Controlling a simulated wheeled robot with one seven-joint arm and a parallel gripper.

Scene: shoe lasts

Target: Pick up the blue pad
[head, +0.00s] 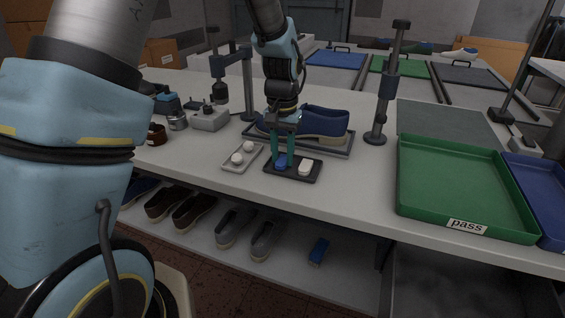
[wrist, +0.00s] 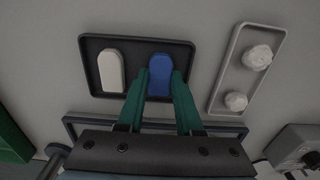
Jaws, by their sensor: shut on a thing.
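The blue pad (wrist: 160,72) lies in a small dark tray (wrist: 137,41) beside a white pad (wrist: 110,71). My gripper (wrist: 159,80) is around the blue pad's near end, with a green finger on each side, shut on it. In the head view my gripper (head: 285,160) points down at the tray (head: 308,178) on the table. The blue pad (head: 281,163) shows between the fingertips, partly hidden by them. The white pad (head: 305,168) lies to its right. I cannot tell any gap between the blue pad and the tray floor.
A light tray with white lumps (head: 228,168) stands left of the dark tray. A blue shoe (head: 325,120) sits on a grey tray right behind my gripper. A post (head: 385,90) and a green "pass" tray (head: 405,190) stand to the right. The table front is clear.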

